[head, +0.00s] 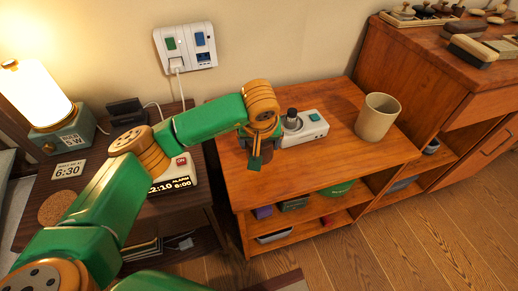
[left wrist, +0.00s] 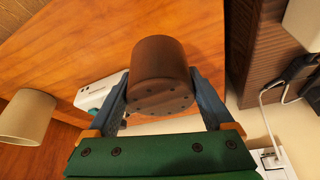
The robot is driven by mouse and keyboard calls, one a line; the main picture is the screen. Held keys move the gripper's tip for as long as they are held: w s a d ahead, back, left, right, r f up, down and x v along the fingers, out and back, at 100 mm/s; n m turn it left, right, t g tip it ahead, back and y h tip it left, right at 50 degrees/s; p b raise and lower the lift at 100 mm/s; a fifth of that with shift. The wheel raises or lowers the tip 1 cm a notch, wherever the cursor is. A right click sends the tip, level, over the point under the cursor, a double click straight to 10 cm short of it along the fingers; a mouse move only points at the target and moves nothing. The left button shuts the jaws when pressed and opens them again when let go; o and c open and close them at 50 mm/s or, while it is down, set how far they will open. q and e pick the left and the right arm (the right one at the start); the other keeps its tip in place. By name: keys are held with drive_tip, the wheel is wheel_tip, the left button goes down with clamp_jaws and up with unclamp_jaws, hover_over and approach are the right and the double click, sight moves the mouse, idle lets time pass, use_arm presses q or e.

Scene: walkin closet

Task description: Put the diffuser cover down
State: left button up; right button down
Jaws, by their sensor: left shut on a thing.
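The diffuser cover (left wrist: 160,72) is a dark brown cylinder with small holes near its near end. In the left wrist view it sits between the two blue fingers of my left gripper (left wrist: 163,92), which is shut on it. In the head view the left gripper (head: 256,153) hangs over the left part of the wooden cabinet top (head: 345,148), and the arm mostly hides the cover. I cannot tell whether the cover touches the cabinet top. The white diffuser base (head: 304,128), with a dark knob and a green button, stands just right of the gripper. My right gripper is out of view.
A beige cup (head: 377,117) stands right of the base. The cabinet top is bare in front of them. A nightstand to the left holds a clock (head: 172,180), a lit lamp (head: 36,95) and a cork coaster (head: 57,207). A socket panel (head: 185,48) is on the wall behind.

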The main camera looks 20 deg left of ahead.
use_arm(q)
drive_tip(key=x, duration=0.5)
drive_tip(key=shift+s+a+f, duration=0.15)
drive_tip(key=shift+a+f, duration=0.2)
drive_tip(key=shift+a, duration=0.1)
drive_tip(key=shift+f, duration=0.25)
drive_tip(key=o, duration=1.1)
drive_tip(key=shift+o, duration=0.2)
drive_tip(key=p+v, duration=0.1)
drive_tip(key=v, duration=1.1)
drive_tip(key=shift+s, duration=0.1)
